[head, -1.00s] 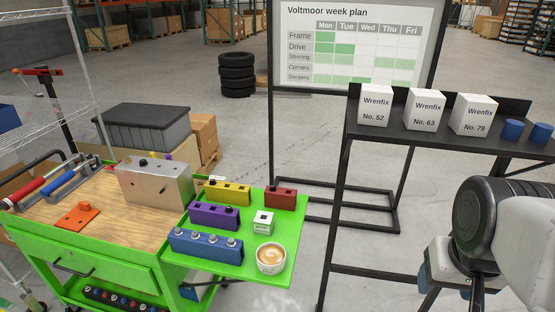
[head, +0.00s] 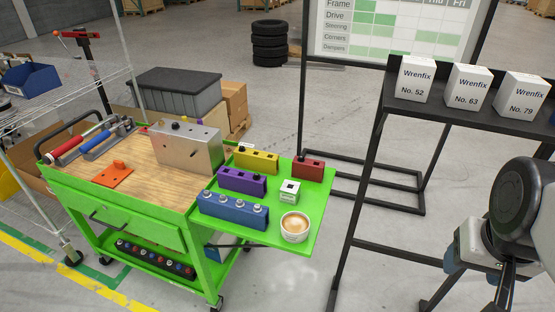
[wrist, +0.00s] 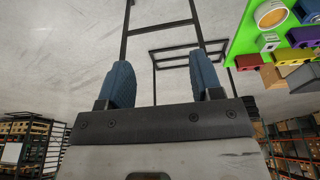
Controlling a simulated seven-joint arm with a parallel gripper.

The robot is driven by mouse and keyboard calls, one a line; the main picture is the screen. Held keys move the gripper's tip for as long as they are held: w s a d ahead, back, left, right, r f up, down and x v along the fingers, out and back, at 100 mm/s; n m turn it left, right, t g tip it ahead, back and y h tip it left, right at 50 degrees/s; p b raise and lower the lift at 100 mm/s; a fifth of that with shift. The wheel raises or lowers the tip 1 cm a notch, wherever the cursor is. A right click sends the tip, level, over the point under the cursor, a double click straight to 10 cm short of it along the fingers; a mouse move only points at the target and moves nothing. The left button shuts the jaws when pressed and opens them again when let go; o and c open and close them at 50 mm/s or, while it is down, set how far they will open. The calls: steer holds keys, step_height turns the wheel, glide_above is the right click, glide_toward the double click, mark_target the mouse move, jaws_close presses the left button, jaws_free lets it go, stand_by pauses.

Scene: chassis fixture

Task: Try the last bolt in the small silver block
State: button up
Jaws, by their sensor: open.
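A small pale silver block (head: 289,192) with a dark square opening on top stands on the green side shelf, between the red block and the coffee cup. It also shows in the wrist view (wrist: 268,41). A blue block (head: 232,209) carries several silver-headed bolts in a row. A large silver block (head: 186,148) stands on the cart's wooden top, with small dark and coloured pieces on it. My gripper (wrist: 163,80) is open and empty, its blue fingers apart over the floor, away from the shelf. In the head view my arm is at the right edge.
Purple (head: 241,181), yellow (head: 256,160) and red (head: 307,168) blocks share the green shelf (head: 262,238) with a full coffee cup (head: 295,227). A black rack (head: 470,113) with Wrenfix boxes stands right of the shelf. Open floor lies between them.

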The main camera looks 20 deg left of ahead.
steer(key=shift+c, duration=1.3)
steer(key=w+a+r+m+y, duration=0.15)
steer(key=w+a+m, duration=0.25)
steer(key=w+a, duration=0.5)
steer(key=w+a+r+m, duration=0.3)
steer(key=w+a, duration=0.5)
steer(key=w, duration=0.2)
steer(key=w+a+r+m+y, duration=0.15)
steer(key=w+a+m, duration=0.25)
steer(key=w+a, duration=0.5)
steer(key=w+a+f+m+g+h, duration=0.1)
steer(key=w+a+f+m, duration=0.2)
steer(key=a+f, duration=0.7)
steer(key=w+a+f+m+g+h, duration=0.1)
steer(key=w+a+f+m, duration=0.2)
steer(key=a+f, duration=0.8)
steer(key=w+a, duration=0.2)
steer(key=a, duration=0.3)
steer(key=shift+w+a+m+g+h, duration=0.2)
steer(key=shift+m+g+h, duration=0.1)
steer(key=shift+m+h, duration=0.1)
